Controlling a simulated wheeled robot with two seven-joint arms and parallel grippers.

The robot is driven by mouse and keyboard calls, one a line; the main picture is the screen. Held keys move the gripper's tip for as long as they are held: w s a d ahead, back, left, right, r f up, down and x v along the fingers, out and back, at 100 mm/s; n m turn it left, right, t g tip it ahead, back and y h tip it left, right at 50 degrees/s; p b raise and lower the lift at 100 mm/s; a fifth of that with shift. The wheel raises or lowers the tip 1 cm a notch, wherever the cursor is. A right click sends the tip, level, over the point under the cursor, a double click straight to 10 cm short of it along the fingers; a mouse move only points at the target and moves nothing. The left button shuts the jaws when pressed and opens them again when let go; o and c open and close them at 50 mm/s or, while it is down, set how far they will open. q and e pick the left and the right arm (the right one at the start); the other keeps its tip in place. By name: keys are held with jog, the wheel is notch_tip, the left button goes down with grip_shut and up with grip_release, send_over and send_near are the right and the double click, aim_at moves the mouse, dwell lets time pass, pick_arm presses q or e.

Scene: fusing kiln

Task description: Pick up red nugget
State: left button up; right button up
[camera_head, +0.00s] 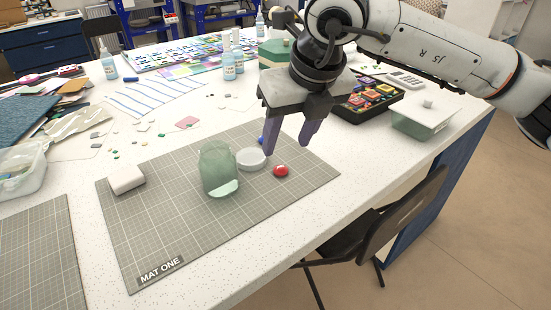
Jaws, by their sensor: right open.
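The red nugget (280,171) is a small, shiny, rounded piece lying on the grey grid mat labelled MAT ONE (163,229), near the mat's right side. My right gripper (289,147) points down above that side of the mat, with its two purple-grey fingers apart. Nothing shows between the fingers. In the picture the fingertips are just above the red nugget; I cannot tell the exact height between them. My left gripper does not show.
A blue piece (261,140) is partly hidden by a finger. A black tray (374,104) and a clear box (423,121) stand right.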

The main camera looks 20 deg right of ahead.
aim_at(281, 167)
jog(key=f, duration=0.1)
jog(key=w+f, duration=0.2)
jog(key=shift+d+f, duration=0.2)
jog(key=shift+d, duration=0.15)
jog(key=shift+p+x, duration=0.8)
jog(key=shift+x, duration=2.15)
jog(key=shift+s, duration=0.15)
jog(key=c, duration=1.1)
